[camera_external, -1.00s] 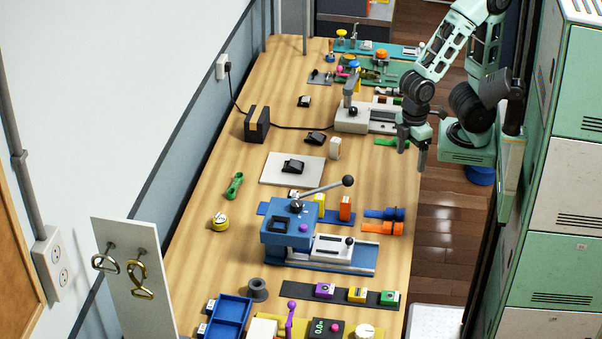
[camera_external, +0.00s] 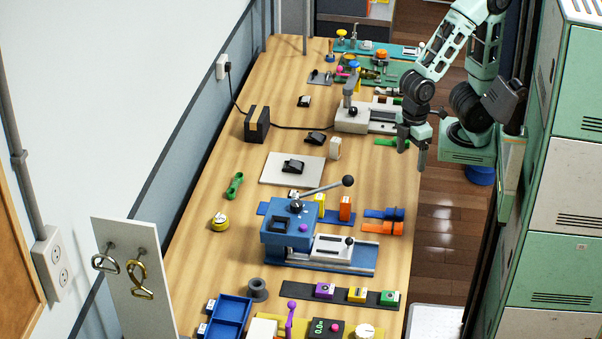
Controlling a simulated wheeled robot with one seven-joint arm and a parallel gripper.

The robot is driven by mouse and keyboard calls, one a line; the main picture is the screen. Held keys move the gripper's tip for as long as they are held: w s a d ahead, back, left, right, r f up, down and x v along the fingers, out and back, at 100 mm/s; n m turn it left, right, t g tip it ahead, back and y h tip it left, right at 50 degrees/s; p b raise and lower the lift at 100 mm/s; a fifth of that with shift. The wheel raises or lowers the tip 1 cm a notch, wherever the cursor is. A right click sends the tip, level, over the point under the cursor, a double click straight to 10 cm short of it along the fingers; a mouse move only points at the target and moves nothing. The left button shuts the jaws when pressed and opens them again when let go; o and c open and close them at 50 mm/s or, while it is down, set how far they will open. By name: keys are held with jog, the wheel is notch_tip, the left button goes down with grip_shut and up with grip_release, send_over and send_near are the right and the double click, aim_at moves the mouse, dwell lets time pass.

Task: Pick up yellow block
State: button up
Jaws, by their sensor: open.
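A small yellow block (camera_external: 357,295) sits on a dark strip near the front of the bench, between a purple block (camera_external: 324,291) and a green block (camera_external: 389,297). Another yellow block-like piece (camera_external: 319,202) stands upright behind the blue press, next to an orange upright piece (camera_external: 345,208). I cannot tell which one the task names. My gripper (camera_external: 411,159) hangs with its fingers down and apart over the bench's right edge, well behind both yellow pieces. It is open and holds nothing visible.
The blue press (camera_external: 290,235) with its raised lever (camera_external: 348,181) stands mid-bench. Blue and orange straps (camera_external: 382,228) lie right of it. A blue tray (camera_external: 228,314) is at the front left. Green lockers (camera_external: 555,200) line the right. Bare wood (camera_external: 385,180) shows below my gripper.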

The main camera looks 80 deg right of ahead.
jog(key=c, duration=0.4)
jog(key=shift+a, duration=0.1)
